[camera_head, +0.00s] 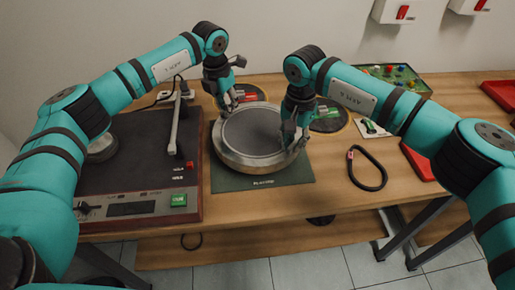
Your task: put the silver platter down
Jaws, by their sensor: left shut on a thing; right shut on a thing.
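The silver platter (252,132) is a round metal disc with a dark grey top and a shiny rim. It is over a dark green mat (262,180) in the middle of the table; I cannot tell whether it touches the mat. My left gripper (233,104) is shut on the platter's far left rim. My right gripper (294,146) is shut on its right rim. The fingertips are small and partly hidden by the gripper bodies.
A turntable base (140,160) with a tonearm stands left of the mat. A black belt loop (367,168) lies to the right. Dark discs (327,120) lie behind the platter. A green board (394,77) with colored pieces and red trays (500,93) are at the right.

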